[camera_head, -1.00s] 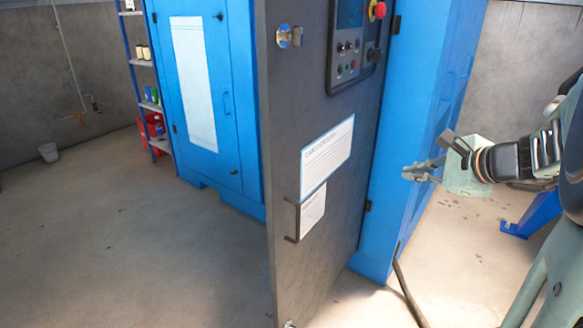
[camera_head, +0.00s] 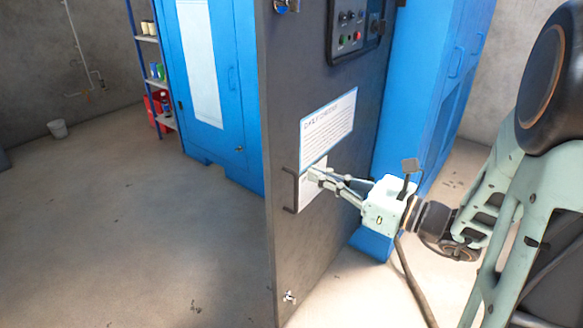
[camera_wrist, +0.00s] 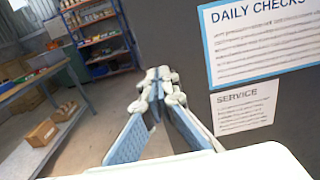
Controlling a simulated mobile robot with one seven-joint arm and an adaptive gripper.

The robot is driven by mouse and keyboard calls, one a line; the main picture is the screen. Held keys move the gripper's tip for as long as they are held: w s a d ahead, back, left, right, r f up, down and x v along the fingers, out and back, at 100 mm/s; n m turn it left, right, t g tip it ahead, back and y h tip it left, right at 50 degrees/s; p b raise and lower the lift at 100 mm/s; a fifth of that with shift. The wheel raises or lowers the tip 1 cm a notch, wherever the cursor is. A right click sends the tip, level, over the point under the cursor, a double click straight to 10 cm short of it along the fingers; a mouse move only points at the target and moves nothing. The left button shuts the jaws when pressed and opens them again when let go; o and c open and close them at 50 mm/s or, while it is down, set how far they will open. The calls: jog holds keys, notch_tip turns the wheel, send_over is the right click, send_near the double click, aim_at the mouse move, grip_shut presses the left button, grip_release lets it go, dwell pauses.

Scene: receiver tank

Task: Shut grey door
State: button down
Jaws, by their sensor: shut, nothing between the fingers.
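The grey door (camera_head: 330,235) stands swung open from the blue cabinet (camera_head: 428,75), hinged along its right side. It has a control panel at the top, a blue-framed sheet and a smaller white sheet. A dark bar handle (camera_head: 290,190) sits near its left edge. My gripper (camera_head: 312,173) is in front of the door face at the small sheet, just right of the handle, with its fingers together and empty. In the wrist view the fingertips (camera_wrist: 153,80) appear beside the grey door (camera_wrist: 165,35), left of its sheets. I cannot tell whether they touch the door.
Another blue cabinet (camera_head: 215,80) stands behind on the left, with a shelf rack (camera_head: 150,70) beside it. The floor left of the door is clear. A dark hose (camera_head: 412,285) runs below my gripper.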

aim_at(279, 159)
jog(key=b+x, duration=0.1)
jog(key=x, duration=0.6)
jog(key=shift+w+a, duration=0.1)
jog(key=shift+a, duration=0.05)
